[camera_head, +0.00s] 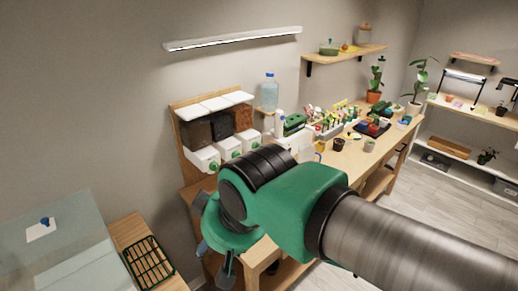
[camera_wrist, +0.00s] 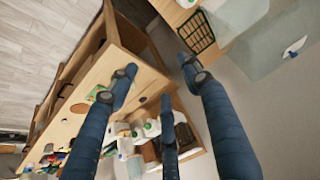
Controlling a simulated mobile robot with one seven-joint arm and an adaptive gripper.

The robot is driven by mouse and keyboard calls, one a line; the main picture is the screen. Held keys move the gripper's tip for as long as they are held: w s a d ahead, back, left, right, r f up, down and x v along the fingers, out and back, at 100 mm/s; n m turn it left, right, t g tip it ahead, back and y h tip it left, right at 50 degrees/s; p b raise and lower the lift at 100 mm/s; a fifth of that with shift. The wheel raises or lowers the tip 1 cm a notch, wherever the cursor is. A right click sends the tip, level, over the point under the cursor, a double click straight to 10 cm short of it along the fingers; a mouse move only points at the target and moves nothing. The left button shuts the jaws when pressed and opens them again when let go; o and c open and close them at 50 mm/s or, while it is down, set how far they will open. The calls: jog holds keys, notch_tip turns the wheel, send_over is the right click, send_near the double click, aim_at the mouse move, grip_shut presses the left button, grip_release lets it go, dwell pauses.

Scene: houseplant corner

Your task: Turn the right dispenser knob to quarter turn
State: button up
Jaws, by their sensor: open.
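The dispenser is a wooden rack (camera_head: 178,125) on the wall side of the bench in the head view, with three bins under white lids. Each bin has a white front with a green knob. The right dispenser knob (camera_head: 255,142) is on the rightmost front, above my arm in the picture. My gripper (camera_head: 207,240) hangs below and left of the dispenser, apart from it, its fingers partly hidden by my green wrist. In the wrist view my gripper (camera_wrist: 160,85) has its blue fingers spread and empty. The dispenser's white fronts (camera_wrist: 152,128) show small beyond them; the knob's angle is too small to read.
A water bottle (camera_head: 269,92) stands right of the dispenser. The wooden bench (camera_head: 343,157) carries pots, trays and small tools. A green wire basket (camera_head: 149,262) lies at lower left beside a glass-like tank (camera_head: 75,245). Wall shelves hang at upper right.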

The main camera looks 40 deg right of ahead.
jog(key=w+d+f+m+g+y+p, duration=0.1)
jog(key=w+f+m+y, duration=0.15)
jog(key=w, duration=0.45)
jog(key=w+f+m+g+y+p, duration=0.1)
jog(key=w+m+g+y+p, duration=0.1)
jog(key=w+m+y, duration=0.3)
jog(key=w+d+f+m+t+y+p, duration=0.15)
jog(key=w+d+m+t, duration=0.25)
jog(key=w+d, duration=0.8)
jog(key=m+t+h+p, duration=0.3)
jog(key=m+t+h, duration=0.4)
jog(key=m+t, duration=0.45)
send_near(257, 147)
jog(key=s+d, duration=0.1)
jog(key=s, duration=0.4)
jog(key=shift+d, duration=0.2)
jog(key=w+a+b, duration=0.1)
jog(key=w+a, duration=0.1)
jog(key=w, duration=1.1)
jog(key=shift+w+y+b, duration=0.3)
jog(key=shift+b, duration=0.1)
